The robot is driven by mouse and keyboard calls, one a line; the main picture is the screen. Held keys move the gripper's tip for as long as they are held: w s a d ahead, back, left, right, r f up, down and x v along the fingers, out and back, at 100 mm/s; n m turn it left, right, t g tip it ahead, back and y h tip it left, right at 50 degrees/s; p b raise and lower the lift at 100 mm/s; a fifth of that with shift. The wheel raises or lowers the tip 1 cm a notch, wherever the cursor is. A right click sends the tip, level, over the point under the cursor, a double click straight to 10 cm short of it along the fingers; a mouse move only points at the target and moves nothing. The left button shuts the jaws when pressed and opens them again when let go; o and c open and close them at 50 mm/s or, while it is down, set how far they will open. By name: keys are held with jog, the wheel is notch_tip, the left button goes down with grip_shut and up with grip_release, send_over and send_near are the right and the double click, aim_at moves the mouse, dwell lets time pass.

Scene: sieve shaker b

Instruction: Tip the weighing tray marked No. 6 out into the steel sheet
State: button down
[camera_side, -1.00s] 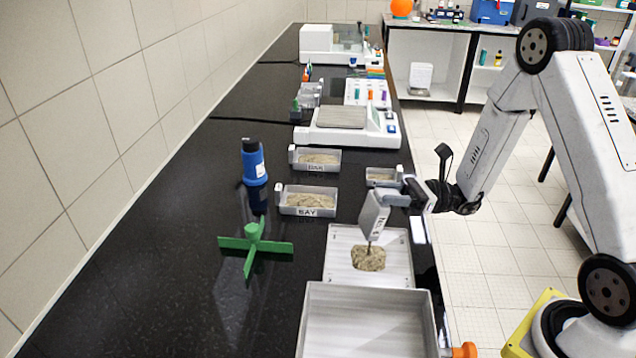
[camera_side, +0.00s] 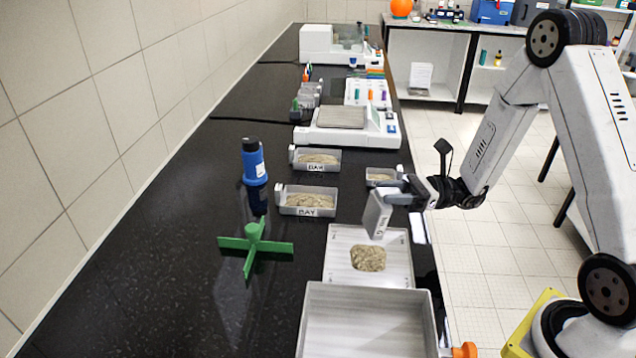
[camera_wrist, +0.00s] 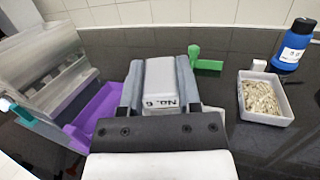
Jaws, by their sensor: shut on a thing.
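The weighing tray marked No. 6 (camera_side: 377,214) is a small grey tray, steeply tilted above the steel sheet. My gripper (camera_side: 400,194) is shut on its end. The steel sheet (camera_side: 341,240) is a pale, shallow rectangular pan lying on the bench. A flat heap of tan grains (camera_side: 368,257) lies on its middle, and no stream falls now.
A large open metal box (camera_side: 365,325) stands at the sheet's near edge. A green cross-shaped piece (camera_side: 254,246) and a blue bottle (camera_side: 253,163) are to the left. Two labelled trays of grain (camera_side: 308,202) (camera_side: 316,161), a smaller tray (camera_side: 380,177) and a balance (camera_side: 345,128) stand behind.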

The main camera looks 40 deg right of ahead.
jog(key=g+h, duration=0.1)
jog(key=h, duration=0.1)
jog(key=r+g+h, duration=0.1)
jog(key=h, duration=0.1)
jog(key=shift+r, duration=0.15)
jog(key=g+h, duration=0.1)
jog(key=h, duration=0.1)
jog(key=r+g+h, duration=0.1)
jog(key=h, duration=0.1)
jog(key=shift+g+h, duration=0.3)
jog(key=shift+h, duration=0.1)
jog(key=shift+r+g+h, duration=0.3)
jog(key=shift+g+h, duration=0.2)
jog(key=shift+h, duration=0.55)
jog(key=shift+r+g+h, duration=0.3)
jog(key=shift+g+h, duration=0.2)
jog(key=shift+h, duration=0.55)
jog(key=shift+r+g+h, duration=0.3)
jog(key=shift+g+h, duration=0.3)
jog(key=shift+h, duration=0.55)
jog(key=shift+r+g+h, duration=0.3)
jog(key=shift+g+h, duration=0.3)
jog(key=shift+h, duration=0.55)
